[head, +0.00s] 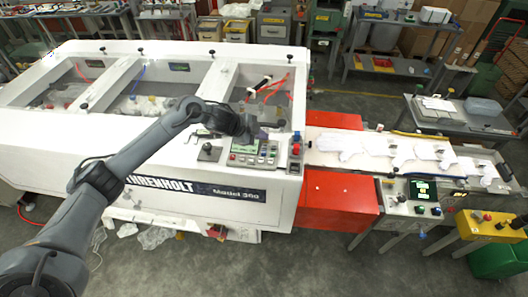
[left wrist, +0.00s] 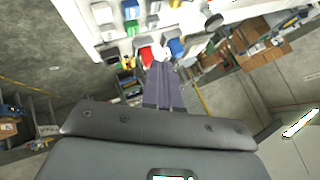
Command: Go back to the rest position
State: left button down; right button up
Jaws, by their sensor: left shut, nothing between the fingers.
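My left arm reaches in from the left in the head view. Its gripper (head: 261,135) is over the control panel (head: 240,158) on the front of the large white machine (head: 150,120). In the left wrist view the gripper's two fingers (left wrist: 161,66) are together and empty. Their tips are in front of the panel's coloured buttons, close to a red button (left wrist: 147,55) and a blue button (left wrist: 177,47). I cannot tell whether the tips touch the panel. The gripper hides part of the panel. My right gripper is not in view.
A red housing (head: 337,200) joins the white machine to a conveyor with white gloves (head: 415,153). A black knob (head: 208,151) stands on the panel's left. A yellow button box (head: 490,226) is at the far right. The floor (head: 330,265) in front is clear.

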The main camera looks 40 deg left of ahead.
pick_arm(q)
jog(key=s+d+f+n, duration=0.1)
jog(key=s+d+f, duration=0.25)
jog(key=d, duration=0.25)
jog(key=s+d+f+n+y+p, duration=0.1)
jog(key=s+d+f, duration=0.25)
jog(key=d, duration=0.25)
jog(key=s+d+f+n, duration=0.1)
jog(key=s+d+f, duration=0.1)
jog(key=s+d, duration=0.3)
jog(key=s+d+n+g+y+p, duration=0.1)
jog(key=s+n+g, duration=0.3)
jog(key=s, duration=1.8)
jog(key=n+y, duration=0.1)
jog(key=n, duration=0.3)
jog(key=shift+s+f+g, duration=0.15)
jog(key=shift+f+g, duration=0.1)
jog(key=shift+g, duration=0.05)
